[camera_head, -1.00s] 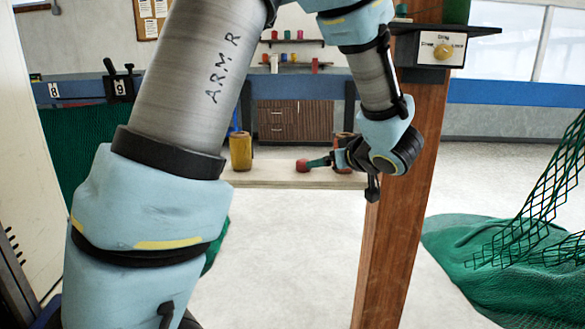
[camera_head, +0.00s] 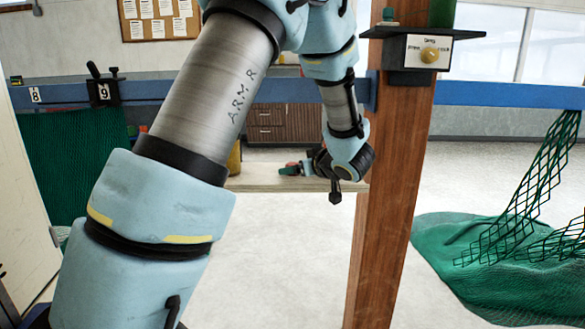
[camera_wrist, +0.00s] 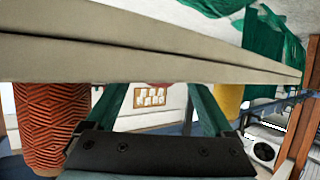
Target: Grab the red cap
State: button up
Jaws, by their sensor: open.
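A small red thing (camera_head: 292,164), likely the red cap, shows on the wooden plank (camera_head: 255,184) just behind my green fingertips. In the wrist view, which looks upside down, only a thin red sliver (camera_wrist: 165,84) shows at the plank's edge (camera_wrist: 150,62), between my fingers. The rest of it is hidden. My gripper (camera_head: 287,171) is open at the plank, close to the red thing. In the wrist view my two green fingers (camera_wrist: 156,88) stand apart with nothing seen held between them. I cannot tell whether they touch the cap.
An orange ribbed cylinder (camera_wrist: 50,125) and a yellow cylinder (camera_wrist: 228,104) stand on the plank, on either side of my fingers. A wooden post (camera_head: 392,200) with a dial box (camera_head: 430,51) rises right of my gripper. A green net (camera_head: 490,255) lies on the floor at right.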

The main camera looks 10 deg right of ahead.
jog(key=shift+w+a+f, duration=0.1)
jog(key=shift+w+f, duration=0.05)
jog(key=shift+w, duration=0.15)
grip_shut()
dwell(0.5)
